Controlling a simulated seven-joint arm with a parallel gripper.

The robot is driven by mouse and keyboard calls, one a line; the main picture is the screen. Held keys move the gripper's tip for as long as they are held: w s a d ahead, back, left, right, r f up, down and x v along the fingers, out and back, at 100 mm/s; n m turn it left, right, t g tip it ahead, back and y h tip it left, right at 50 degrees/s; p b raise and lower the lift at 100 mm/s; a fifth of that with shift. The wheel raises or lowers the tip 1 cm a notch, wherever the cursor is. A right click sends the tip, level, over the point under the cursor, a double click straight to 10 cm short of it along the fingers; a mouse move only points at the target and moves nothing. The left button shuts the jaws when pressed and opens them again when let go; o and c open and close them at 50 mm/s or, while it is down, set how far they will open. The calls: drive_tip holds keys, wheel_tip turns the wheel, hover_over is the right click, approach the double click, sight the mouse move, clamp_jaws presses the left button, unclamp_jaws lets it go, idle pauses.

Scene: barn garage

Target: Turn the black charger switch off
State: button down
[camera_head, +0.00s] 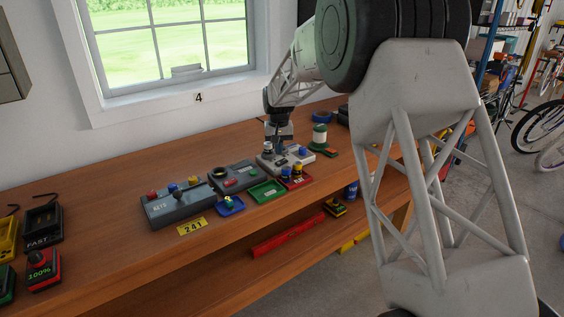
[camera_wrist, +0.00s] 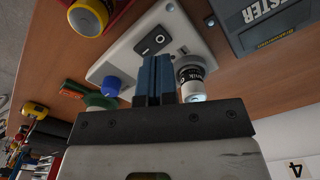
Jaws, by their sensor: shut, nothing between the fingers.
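A white box (camera_wrist: 122,62) with a black rocker switch (camera_wrist: 155,40) lies beyond my fingers in the wrist view. The switch has a small white mark; I cannot tell whether it is on or off. The white box (camera_head: 267,164) also shows on the bench in the head view. My gripper (camera_wrist: 155,60) has blue fingers closed together and empty, with their tips just below the switch in the picture; contact is unclear. In the head view my gripper (camera_head: 279,143) points down over the white box. A black charger-like box marked FAST (camera_head: 42,223) stands at the far left.
A dark tester box (camera_wrist: 262,22) is close right of the switch. A white cylinder (camera_wrist: 190,73) and a blue knob (camera_wrist: 112,86) flank my fingers. Dark boxes (camera_head: 180,206) and a green tray (camera_head: 267,191) crowd the bench. Bare wood (camera_head: 110,220) lies left of them.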

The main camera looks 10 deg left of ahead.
sight(281, 164)
drive_tip(key=shift+r, duration=1.4)
drive_tip(key=s+d+r+m, duration=0.1)
drive_tip(key=s+d+r, duration=0.4)
drive_tip(key=s+d, duration=0.35)
drive_tip(key=s+d+r+t, duration=0.1)
drive_tip(key=s+d+r, duration=0.3)
drive_tip(key=s+d, duration=0.4)
drive_tip(key=s+d+r+m, duration=0.1)
drive_tip(key=s+d+r, duration=0.4)
drive_tip(key=s+d, duration=0.3)
drive_tip(key=s+d+f, duration=0.1)
drive_tip(key=s+d, duration=0.2)
drive_tip(key=s, duration=0.7)
drive_tip(key=s+d+f+t, duration=0.1)
drive_tip(key=s+d, duration=0.3)
drive_tip(key=s, duration=0.7)
drive_tip(key=s+d+f+m, duration=0.1)
drive_tip(key=s+d+f, duration=0.2)
drive_tip(key=s, duration=0.8)
drive_tip(key=shift+s+d+f+t, duration=0.2)
drive_tip(key=shift+d+f+t, duration=0.1)
drive_tip(key=shift+d, duration=0.2)
